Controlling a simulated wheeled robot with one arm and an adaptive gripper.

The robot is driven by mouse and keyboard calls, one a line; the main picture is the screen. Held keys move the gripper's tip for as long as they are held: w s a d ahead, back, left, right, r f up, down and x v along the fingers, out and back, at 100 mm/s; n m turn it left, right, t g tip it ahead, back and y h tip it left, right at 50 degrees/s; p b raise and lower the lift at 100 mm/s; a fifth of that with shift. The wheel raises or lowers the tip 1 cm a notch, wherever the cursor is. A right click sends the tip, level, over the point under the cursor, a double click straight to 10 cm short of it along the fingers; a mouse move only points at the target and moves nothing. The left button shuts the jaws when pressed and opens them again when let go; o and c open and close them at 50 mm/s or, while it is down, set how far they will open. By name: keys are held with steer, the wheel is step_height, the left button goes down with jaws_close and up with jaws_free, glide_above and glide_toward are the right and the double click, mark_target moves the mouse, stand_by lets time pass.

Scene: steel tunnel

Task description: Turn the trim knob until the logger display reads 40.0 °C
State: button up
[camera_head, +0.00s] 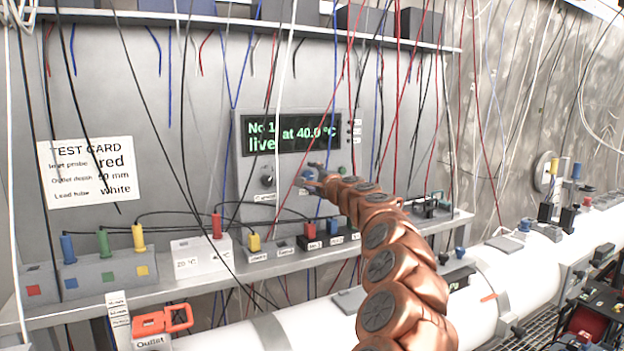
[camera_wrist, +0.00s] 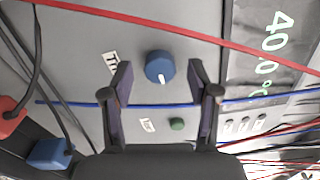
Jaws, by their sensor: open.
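The logger (camera_head: 240,165) is a grey box on the bench with a dark display (camera_head: 290,132). Its green text reads "No 1 at 40.0 °C" and "live". In the wrist view the sideways display (camera_wrist: 270,50) also shows 40.0. The trim knob (camera_wrist: 159,66) is blue with a white pointer mark, beside a label (camera_wrist: 110,63) partly hidden by a finger. In the head view the blue knob (camera_head: 307,174) is partly covered by my gripper (camera_head: 316,176). My gripper (camera_wrist: 160,70) is open, with one finger on each side of the knob and a visible gap on both sides.
A dark knob (camera_head: 267,180) and a green button (camera_wrist: 177,124) are on the same panel. Red and blue wires hang across the panel, near my fingers. A test card (camera_head: 88,172) is on the wall at left. Sockets with coloured plugs (camera_head: 102,262) line the bench; a white pipe (camera_head: 310,325) runs below.

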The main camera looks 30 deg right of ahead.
mark_target(310, 175)
steer(key=shift+s+a+r, duration=0.1)
steer(key=shift+s, duration=1.5)
steer(key=shift+s+a, duration=0.15)
steer(key=shift+s, duration=0.45)
steer(key=s, duration=0.7)
steer(key=shift+s+a, duration=0.25)
steer(key=shift+a, duration=0.05)
